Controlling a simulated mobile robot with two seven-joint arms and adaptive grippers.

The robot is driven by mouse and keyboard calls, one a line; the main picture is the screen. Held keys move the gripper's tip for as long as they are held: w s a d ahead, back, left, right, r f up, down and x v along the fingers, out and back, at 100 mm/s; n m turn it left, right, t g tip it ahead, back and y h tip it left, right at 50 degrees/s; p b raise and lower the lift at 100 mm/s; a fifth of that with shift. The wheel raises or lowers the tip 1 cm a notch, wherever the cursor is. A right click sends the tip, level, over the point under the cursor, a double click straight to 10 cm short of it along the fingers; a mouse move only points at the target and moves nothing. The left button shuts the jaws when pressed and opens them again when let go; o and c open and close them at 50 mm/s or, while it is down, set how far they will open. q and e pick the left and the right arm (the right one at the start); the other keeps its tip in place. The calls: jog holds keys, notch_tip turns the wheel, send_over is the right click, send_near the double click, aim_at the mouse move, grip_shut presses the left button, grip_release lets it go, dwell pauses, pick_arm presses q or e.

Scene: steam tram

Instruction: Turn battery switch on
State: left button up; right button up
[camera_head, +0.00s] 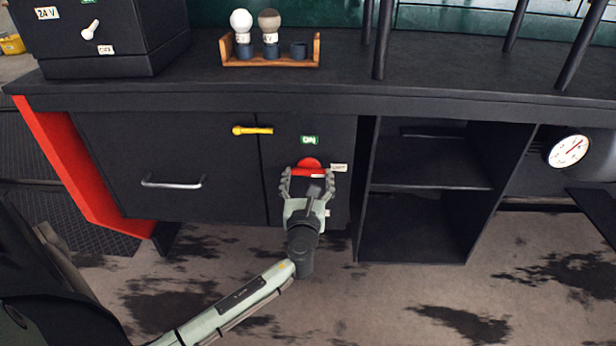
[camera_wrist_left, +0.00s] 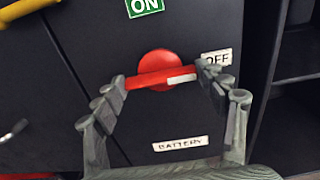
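The red round battery switch (camera_wrist_left: 158,66) with its bar handle is on the dark cabinet front; it also shows in the head view (camera_head: 309,164). Its handle lies nearly level, slightly tilted, with a white mark on its right half toward the "OFF" label (camera_wrist_left: 217,58). A green "ON" label (camera_wrist_left: 145,6) sits above it and a "BATTERY" label (camera_wrist_left: 180,144) below. My left gripper (camera_head: 308,172) is at the switch, fingers spread at the two ends of the handle. The left fingertip looks very close to the handle; contact is unclear. My right gripper is not in view.
A yellow handle (camera_head: 252,130) is on the cabinet, up and left of the switch. A silver drawer handle (camera_head: 173,182) is farther left. Open shelves (camera_head: 430,187) are to the right. The countertop (camera_head: 210,82) overhangs above, with a wooden bulb rack (camera_head: 271,62) on it.

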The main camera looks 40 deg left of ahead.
pick_arm(q)
jog(key=c, duration=0.4)
jog(key=shift+c, duration=0.2)
